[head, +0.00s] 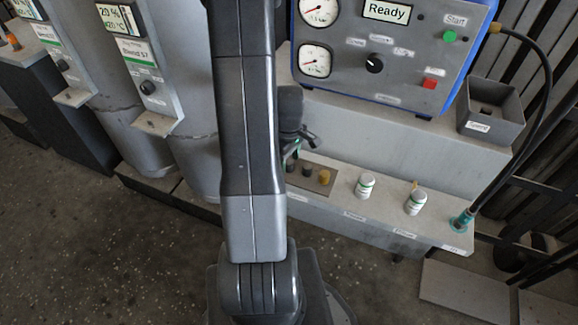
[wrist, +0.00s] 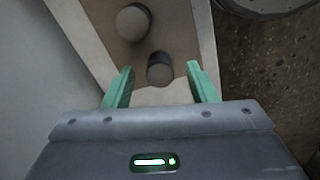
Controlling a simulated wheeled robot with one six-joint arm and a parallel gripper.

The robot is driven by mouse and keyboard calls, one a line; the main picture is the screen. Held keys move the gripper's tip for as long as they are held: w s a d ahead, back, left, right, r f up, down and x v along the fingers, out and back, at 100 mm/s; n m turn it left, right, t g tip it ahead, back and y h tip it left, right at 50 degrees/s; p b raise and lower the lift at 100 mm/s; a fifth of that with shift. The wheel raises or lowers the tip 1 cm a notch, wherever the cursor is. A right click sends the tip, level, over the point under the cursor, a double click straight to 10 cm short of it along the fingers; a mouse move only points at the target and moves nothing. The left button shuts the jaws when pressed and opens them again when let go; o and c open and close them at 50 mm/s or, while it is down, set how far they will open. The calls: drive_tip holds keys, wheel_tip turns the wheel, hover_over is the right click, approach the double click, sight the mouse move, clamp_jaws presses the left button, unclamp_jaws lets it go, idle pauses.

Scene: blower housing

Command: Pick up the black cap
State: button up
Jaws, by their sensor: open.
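In the wrist view a dark, round cap (wrist: 160,70) stands on a brown plate (wrist: 182,45), between the tips of my gripper's green fingers (wrist: 160,68). The fingers are open, with a gap on each side of the cap. A second, greyish round cap (wrist: 133,22) stands just beyond it. In the head view my gripper (head: 291,158) is low over the left end of the brown plate (head: 316,185), partly hidden by my arm. Shading makes exact cap colours hard to tell.
A control panel reading "Ready" (head: 385,50) rises behind. A grey bin (head: 490,108) sits at the right. Large grey cylinders (head: 190,80) stand at the left.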

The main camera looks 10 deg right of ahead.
sight(288, 161)
drive_tip(key=shift+f, duration=0.65)
drive_tip(key=c, duration=1)
drive_tip(key=shift+c, duration=0.3)
wheel_tip(288, 161, up, 10)
drive_tip(key=shift+r+p, duration=0.1)
drive_tip(key=shift+p, duration=0.9)
